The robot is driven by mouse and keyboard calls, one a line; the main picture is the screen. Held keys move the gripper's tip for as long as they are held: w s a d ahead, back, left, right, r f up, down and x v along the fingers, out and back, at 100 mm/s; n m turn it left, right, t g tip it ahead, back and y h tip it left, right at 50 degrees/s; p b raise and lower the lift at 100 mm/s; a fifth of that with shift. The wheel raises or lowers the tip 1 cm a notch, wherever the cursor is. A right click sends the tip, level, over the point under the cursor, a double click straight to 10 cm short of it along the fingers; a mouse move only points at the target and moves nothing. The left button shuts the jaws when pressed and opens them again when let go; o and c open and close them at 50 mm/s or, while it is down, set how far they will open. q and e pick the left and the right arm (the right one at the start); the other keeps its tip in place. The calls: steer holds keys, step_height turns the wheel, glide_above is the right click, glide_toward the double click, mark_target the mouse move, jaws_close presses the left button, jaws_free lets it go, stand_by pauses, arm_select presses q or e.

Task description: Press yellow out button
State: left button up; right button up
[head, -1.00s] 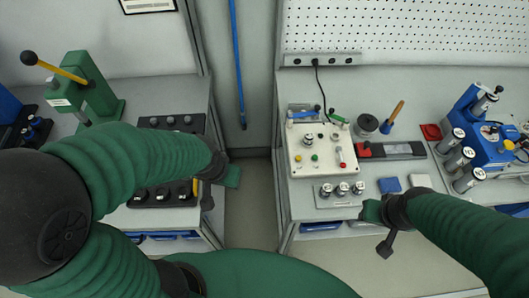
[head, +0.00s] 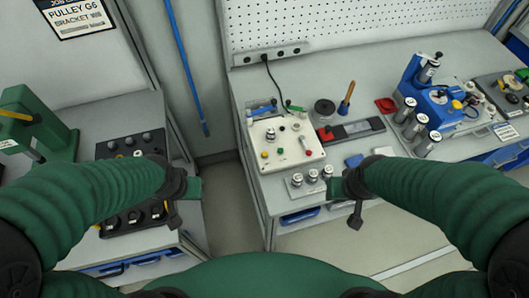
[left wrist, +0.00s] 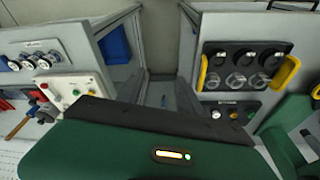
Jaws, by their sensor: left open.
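A cream control box (head: 287,160) stands on the right-hand bench. Its yellow button (head: 265,155) sits at the left of the top face, with a green button (head: 281,151) and a red button (head: 308,152) to its right. My left gripper (head: 195,188) is open, over the gap left of this bench and apart from the box. My right gripper (head: 336,188) is by the bench's front edge, right of the metal cylinders; its jaw state is unclear.
Several metal cylinders (head: 312,178) stand in front of the box. A black tray (head: 350,131) and a blue press (head: 437,103) are to its right. The left bench holds a dark socket panel (head: 130,146) and a green press (head: 30,120). A floor gap separates the benches.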

arm_select(q)
jaws_close()
stand_by(1.5)
